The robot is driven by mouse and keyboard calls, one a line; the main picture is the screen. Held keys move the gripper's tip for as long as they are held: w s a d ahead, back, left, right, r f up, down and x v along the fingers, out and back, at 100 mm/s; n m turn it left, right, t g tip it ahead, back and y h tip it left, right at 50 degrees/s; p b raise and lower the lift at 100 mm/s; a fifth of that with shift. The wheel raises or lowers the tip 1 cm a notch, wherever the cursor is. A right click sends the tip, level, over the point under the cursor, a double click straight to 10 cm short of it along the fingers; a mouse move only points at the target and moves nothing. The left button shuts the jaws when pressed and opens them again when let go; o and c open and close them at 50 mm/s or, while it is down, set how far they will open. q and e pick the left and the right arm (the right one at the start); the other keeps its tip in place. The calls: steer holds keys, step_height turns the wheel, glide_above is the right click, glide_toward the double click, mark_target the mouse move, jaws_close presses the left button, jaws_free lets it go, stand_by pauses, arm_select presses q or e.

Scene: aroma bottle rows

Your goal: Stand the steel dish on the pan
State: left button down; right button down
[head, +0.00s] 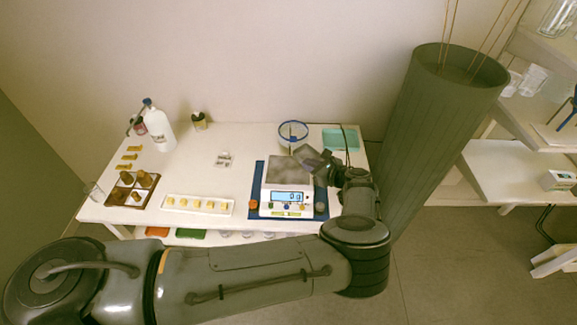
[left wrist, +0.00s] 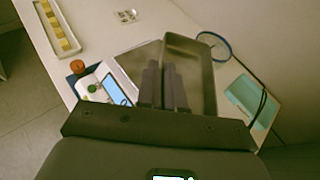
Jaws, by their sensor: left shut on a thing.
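The steel dish, a rectangular tray with a raised rim, shows in the left wrist view (left wrist: 194,62). In the head view it is a small grey shape (head: 304,153), partly covered by my gripper. My left gripper (head: 314,163) is shut on its near side; its fingers also show in the left wrist view (left wrist: 163,82). The pan is the flat steel plate on top of the white scale (head: 288,170), and shows beside the dish in the wrist view (left wrist: 128,60). The dish is over or beside the pan's right back; contact is unclear. The display seems to read zero. My right gripper is out of view.
A blue-rimmed bowl (head: 293,130) and a teal tray (head: 341,139) stand behind the scale. A white tray of yellow pieces (head: 198,206) lies to its left. Farther left are a white bottle (head: 160,131) and a brown tray (head: 122,198). A tall green bin (head: 432,130) stands right of the table.

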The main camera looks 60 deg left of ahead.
mark_target(284, 176)
arm_select(q)
steer(key=a+f+b, duration=0.1)
steer(key=a+b, duration=0.1)
steer(key=s+a+f+b, duration=0.1)
steer(key=a+f+b, duration=0.1)
steer(key=s+a+f+b, duration=0.1)
steer(key=a+f+b, duration=0.1)
steer(key=b, duration=0.1)
steer(key=shift+s+a, duration=0.1)
steer(key=x, duration=0.4)
steer(key=shift+s+r, duration=0.2)
steer(key=shift+s, duration=0.05)
steer(key=shift+s+a+f, duration=0.1)
steer(key=shift+a+f, duration=0.2)
steer(key=shift+a, duration=0.1)
steer(key=shift+f, duration=2.05)
steer(key=c, duration=1.7)
jaws_free()
steer(key=shift+f, duration=0.1)
steer(key=o, duration=0.4)
